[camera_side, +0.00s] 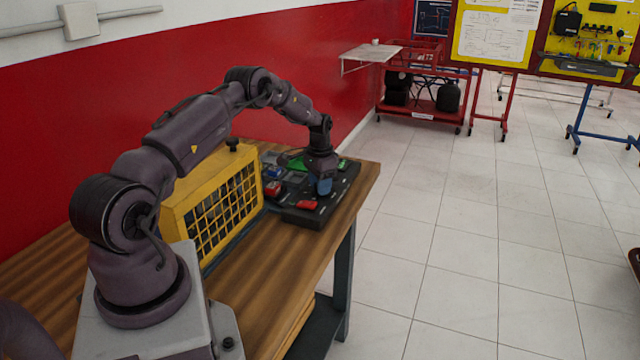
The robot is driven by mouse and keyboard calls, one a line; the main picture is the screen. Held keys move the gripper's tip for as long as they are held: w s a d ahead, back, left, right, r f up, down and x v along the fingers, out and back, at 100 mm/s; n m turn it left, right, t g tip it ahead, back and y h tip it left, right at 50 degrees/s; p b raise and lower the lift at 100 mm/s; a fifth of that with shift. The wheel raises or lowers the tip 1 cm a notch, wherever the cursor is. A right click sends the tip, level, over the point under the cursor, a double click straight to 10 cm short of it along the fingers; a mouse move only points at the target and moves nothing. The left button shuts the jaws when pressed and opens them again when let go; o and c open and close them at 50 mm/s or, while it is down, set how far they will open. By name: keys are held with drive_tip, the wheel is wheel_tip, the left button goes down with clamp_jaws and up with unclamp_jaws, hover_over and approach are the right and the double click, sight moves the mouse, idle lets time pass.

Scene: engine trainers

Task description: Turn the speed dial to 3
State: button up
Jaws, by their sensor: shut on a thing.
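My gripper (323,187) points down over the dark control panel (338,200) near the right end of the wooden bench. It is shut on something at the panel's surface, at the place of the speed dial. The dial itself is hidden behind the fingers, and its numbers and pointer are too small or covered to read. A red part (307,205) lies on the panel just in front of the gripper. A green part (296,162) shows behind it, partly covered by my wrist.
A yellow box with a grid front (212,205) stands left of the panel, close under my arm. The wooden bench (285,262) is clear in front, with its edge to the right. The red wall (110,115) runs behind. A red cart (425,105) stands far off.

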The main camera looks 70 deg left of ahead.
drive_tip(key=m, duration=0.5)
drive_tip(key=shift+m, duration=0.3)
drive_tip(key=m, duration=0.4)
drive_tip(key=shift+m, duration=0.3)
drive_tip(key=o, duration=0.9)
wheel_tip(320, 180, up, 13)
idle(0.5)
